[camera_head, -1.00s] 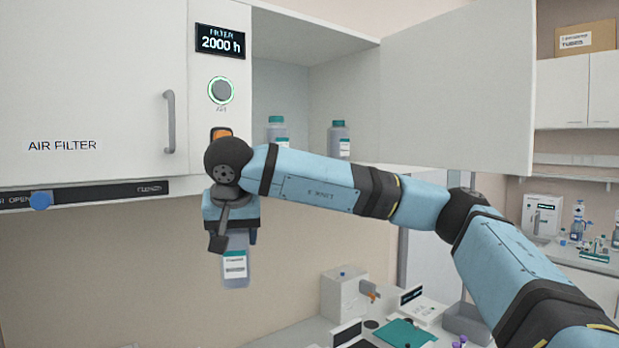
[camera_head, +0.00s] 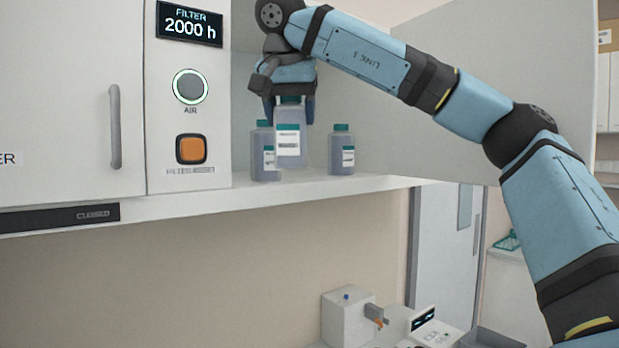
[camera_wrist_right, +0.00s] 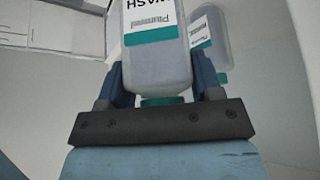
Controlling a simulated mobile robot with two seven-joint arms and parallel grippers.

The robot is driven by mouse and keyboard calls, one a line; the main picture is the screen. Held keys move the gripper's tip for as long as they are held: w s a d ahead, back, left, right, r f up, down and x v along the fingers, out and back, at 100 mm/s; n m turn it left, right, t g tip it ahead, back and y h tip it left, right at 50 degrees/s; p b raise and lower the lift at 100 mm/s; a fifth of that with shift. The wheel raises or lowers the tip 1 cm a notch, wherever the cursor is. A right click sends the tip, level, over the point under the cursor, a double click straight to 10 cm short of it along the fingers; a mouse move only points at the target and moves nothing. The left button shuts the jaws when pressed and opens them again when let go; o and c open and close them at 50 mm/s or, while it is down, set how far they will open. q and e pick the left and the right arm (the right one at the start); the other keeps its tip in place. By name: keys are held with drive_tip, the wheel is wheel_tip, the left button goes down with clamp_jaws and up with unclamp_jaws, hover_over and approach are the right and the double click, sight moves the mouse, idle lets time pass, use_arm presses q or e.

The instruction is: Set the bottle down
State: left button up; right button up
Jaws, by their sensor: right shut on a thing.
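My right gripper (camera_head: 288,102) is shut on a grey bottle (camera_head: 289,147) with a teal cap and white label. It grips the bottle near the top, inside the open wall cabinet. The bottle hangs upright just over or on the cabinet shelf (camera_head: 330,184); I cannot tell if its base touches. In the right wrist view the held bottle (camera_wrist_right: 155,62) sits between the fingers. A similar bottle (camera_head: 265,160) stands on the shelf at its left, partly overlapping it in the picture, and another (camera_head: 342,152) stands to its right. My left gripper is out of view.
The cabinet's open door (camera_head: 500,90) swings out on the right, behind my arm. A panel with a filter display (camera_head: 189,23), a round button and an orange button (camera_head: 191,149) borders the opening on the left. The shelf's front edge is clear.

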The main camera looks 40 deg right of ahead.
drive_tip(key=shift+w+d, duration=0.2)
drive_tip(key=shift+d, duration=0.15)
drive_tip(key=w+d+f+p, duration=0.1)
drive_tip(key=w+d, duration=0.2)
drive_tip(key=d, duration=0.1)
drive_tip(key=w+d+f+p, duration=0.1)
drive_tip(key=w+d, duration=0.3)
drive_tip(key=d, duration=0.1)
drive_tip(key=w+d+f+p, duration=0.1)
drive_tip(key=w+d, duration=0.3)
drive_tip(key=d, duration=0.1)
drive_tip(key=shift+w+d+f, duration=0.1)
drive_tip(key=shift+d+f, duration=0.05)
drive_tip(key=shift+f, duration=0.05)
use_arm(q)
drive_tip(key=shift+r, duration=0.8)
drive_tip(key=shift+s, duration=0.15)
use_arm(e)
drive_tip(key=shift+a, duration=0.2)
drive_tip(key=o, duration=1)
drive_tip(key=shift+f, duration=0.1)
drive_tip(key=shift+c, duration=0.2)
drive_tip(key=shift+o, duration=0.5)
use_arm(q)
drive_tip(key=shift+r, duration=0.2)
